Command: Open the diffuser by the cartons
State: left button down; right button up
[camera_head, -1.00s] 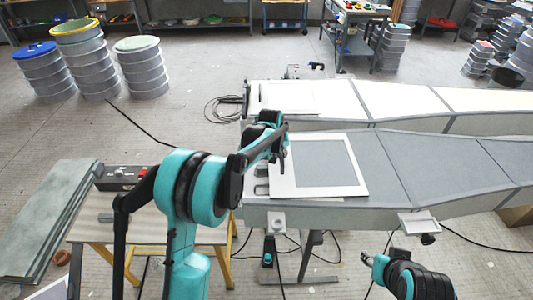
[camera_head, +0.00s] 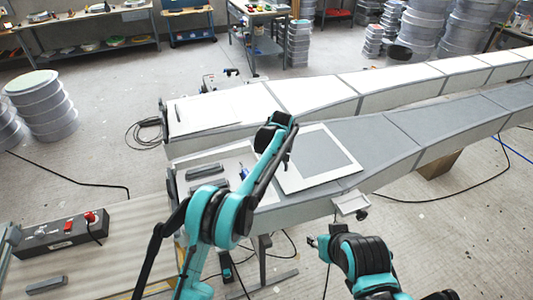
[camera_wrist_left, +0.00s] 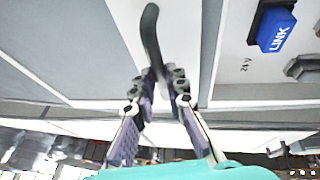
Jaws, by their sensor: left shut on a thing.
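A white-framed panel with a grey middle (camera_head: 322,154) lies over the near end of the long grey-topped body (camera_head: 363,137), likely the diffuser. It also shows in the left wrist view (camera_wrist_left: 185,50). My left gripper (camera_wrist_left: 157,84) is shut on a dark curved handle (camera_wrist_left: 151,30) at the panel's edge. A blue LINK connector (camera_wrist_left: 276,28) sits on the white surface beside the panel. Whether the panel is tilted up or slid is hard to tell. My right gripper (camera_head: 313,241) is low in front of the body; its fingers are too small to read.
A brown carton (camera_head: 440,164) stands under the body's right part. A second, white-topped long body (camera_head: 312,95) runs behind. A bench with a red-button box (camera_head: 64,234) is at lower left. Cables cross the floor.

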pick_arm(q)
jog(key=shift+w+d, duration=0.15)
jog(key=shift+d, duration=0.45)
jog(key=c, duration=1.5)
grip_release()
jog(key=shift+c, duration=0.2)
jog(key=v, duration=1.2)
